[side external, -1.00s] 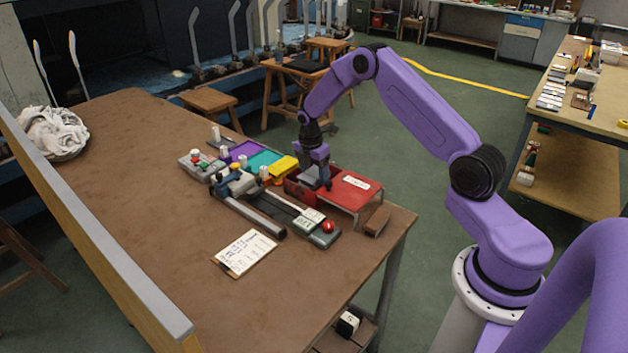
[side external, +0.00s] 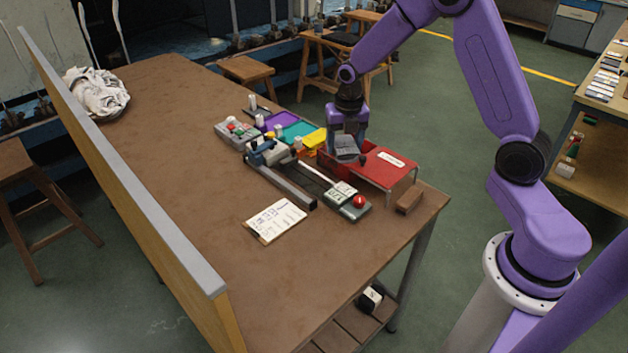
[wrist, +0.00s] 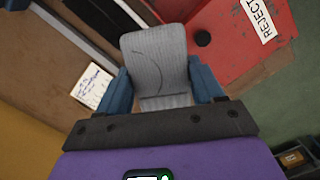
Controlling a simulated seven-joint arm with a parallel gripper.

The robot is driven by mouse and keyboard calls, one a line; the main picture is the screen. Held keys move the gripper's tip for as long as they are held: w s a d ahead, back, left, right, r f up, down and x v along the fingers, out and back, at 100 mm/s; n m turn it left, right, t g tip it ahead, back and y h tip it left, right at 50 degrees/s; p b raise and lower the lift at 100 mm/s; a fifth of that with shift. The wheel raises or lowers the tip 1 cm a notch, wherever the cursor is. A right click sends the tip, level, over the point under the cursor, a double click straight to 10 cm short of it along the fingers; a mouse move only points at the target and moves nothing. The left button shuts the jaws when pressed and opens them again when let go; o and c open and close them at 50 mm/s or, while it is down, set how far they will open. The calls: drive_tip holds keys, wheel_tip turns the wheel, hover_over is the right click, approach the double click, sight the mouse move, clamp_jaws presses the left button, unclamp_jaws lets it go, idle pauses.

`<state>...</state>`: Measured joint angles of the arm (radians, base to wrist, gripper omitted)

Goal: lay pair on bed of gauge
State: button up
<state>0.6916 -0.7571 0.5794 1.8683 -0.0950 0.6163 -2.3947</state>
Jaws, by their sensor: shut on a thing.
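My gripper (side external: 346,135) is shut on the grey ribbed sock pair (side external: 345,154). In the wrist view the pair (wrist: 158,60) lies flat between my two blue fingers (wrist: 170,92), with a dark curved line on it. In the side view it hangs near the left end of the red box. The gauge (side external: 285,182) stands just left and in front, with a dark rail, a pale bar and an end block (side external: 350,205) with a red button. My gripper and the pair hide part of the box; contact with it cannot be told.
The red box (side external: 388,168) is labelled REJECT in the wrist view (wrist: 278,45). Purple, teal and yellow trays (side external: 295,131) stand behind the gauge. A written card (side external: 276,220) lies in front, and a brown block (side external: 409,201) at the right edge.

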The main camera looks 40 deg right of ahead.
sight(313, 181)
drive_tip(key=s+a+n, duration=0.4)
drive_tip(key=s+n, duration=0.2)
drive_tip(key=n, duration=0.1)
drive_tip(key=shift+a+r+y, duration=0.2)
drive_tip(key=shift+r+y, duration=0.1)
drive_tip(key=shift+r, duration=0.15)
drive_tip(key=w+f, duration=0.1)
drive_tip(key=w, duration=0.1)
drive_tip(key=w+f, duration=0.1)
drive_tip(key=w, duration=0.2)
drive_tip(key=w+f, duration=0.1)
drive_tip(key=w, duration=0.2)
drive_tip(key=shift+d+f, duration=0.2)
drive_tip(key=shift+f, duration=0.15)
drive_tip(key=w+f, duration=0.5)
drive_tip(key=shift+d+f, duration=0.2)
drive_tip(key=shift+f, duration=0.1)
drive_tip(key=shift+w+f, duration=0.2)
drive_tip(key=shift+f, duration=1.6)
drive_tip(key=shift+f, duration=0.15)
drive_tip(key=o, duration=1)
drive_tip(key=shift+o, duration=0.2)
